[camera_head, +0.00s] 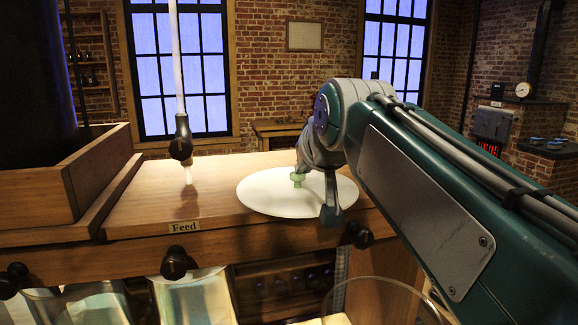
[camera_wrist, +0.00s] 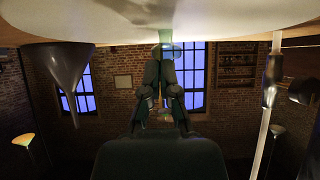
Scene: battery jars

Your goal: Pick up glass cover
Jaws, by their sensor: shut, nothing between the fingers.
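The glass cover (camera_head: 265,196) is a pale round disc with a small green knob (camera_head: 298,179) on top. It lies flat on the wooden bench top, right of the "Feed" label. In the wrist view, which is upside down, the cover (camera_wrist: 120,22) fills the top edge and its knob (camera_wrist: 172,47) shows at the fingertips. My gripper (camera_head: 300,168) is above the cover, just at the knob. In the wrist view, its fingers (camera_wrist: 166,58) converge at the knob, shut and empty. Whether they touch the knob cannot be told.
A glass tube with a dark valve (camera_head: 180,140) hangs left of the cover. A wooden tray (camera_head: 95,175) stands at the far left. Dark knobs (camera_head: 174,262) line the bench front, above glass vessels. A round clear rim (camera_head: 335,290) shows at bottom right. A funnel (camera_wrist: 62,70) shows in the wrist view.

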